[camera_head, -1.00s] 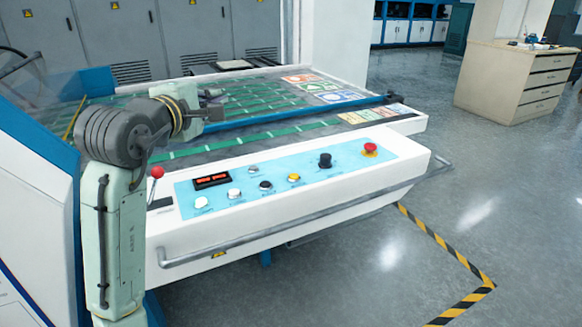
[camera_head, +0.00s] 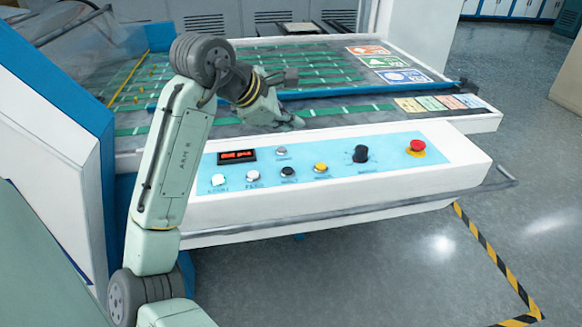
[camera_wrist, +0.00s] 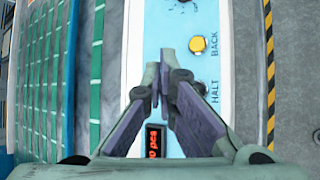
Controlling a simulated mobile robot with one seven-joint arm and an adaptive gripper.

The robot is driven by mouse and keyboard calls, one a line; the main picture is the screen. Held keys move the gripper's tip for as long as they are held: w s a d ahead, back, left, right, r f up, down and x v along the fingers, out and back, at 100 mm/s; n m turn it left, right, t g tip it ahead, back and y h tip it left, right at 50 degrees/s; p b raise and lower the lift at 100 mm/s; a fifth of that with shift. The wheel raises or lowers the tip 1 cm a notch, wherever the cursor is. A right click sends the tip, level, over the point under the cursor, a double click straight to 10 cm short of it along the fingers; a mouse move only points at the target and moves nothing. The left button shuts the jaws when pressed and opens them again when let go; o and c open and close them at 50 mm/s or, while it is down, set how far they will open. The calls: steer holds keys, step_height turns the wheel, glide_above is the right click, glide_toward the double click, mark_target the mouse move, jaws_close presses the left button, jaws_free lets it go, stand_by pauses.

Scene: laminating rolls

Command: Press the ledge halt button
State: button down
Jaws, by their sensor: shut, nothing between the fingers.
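The halt button (camera_head: 288,172) is the black button left of the yellow back button (camera_head: 320,168) on the blue panel of the white ledge. In the wrist view the yellow back button (camera_wrist: 197,44) shows beside its BACK label. The HALT label (camera_wrist: 214,92) shows by the right finger, and the finger hides the button itself. My gripper (camera_head: 298,122) is shut and empty, above the back edge of the panel, behind the button row. In the wrist view my gripper (camera_wrist: 160,72) points towards the panel, apart from the buttons as far as I can tell.
Two white buttons (camera_head: 253,175), a lit red display (camera_head: 237,156), a small grey button (camera_head: 281,152), a black knob (camera_head: 361,154) and a red mushroom button (camera_head: 417,147) share the panel. A rail (camera_head: 340,217) runs along the ledge front. The green-striped bed (camera_head: 320,75) lies behind.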

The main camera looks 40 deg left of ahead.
steer(key=shift+f, duration=0.15)
steer(key=b, duration=0.7)
glide_above(290, 172)
step_height(290, 172, down, 7)
steer(key=shift+a+r, duration=0.1)
steer(key=shift+r, duration=0.05)
steer(key=shift+f+b, duration=0.35)
steer(key=shift+f, duration=1.4)
stand_by(0.9)
steer(key=shift+r, duration=0.15)
steer(key=shift+r+p, duration=0.75)
steer(key=shift+p, duration=0.25)
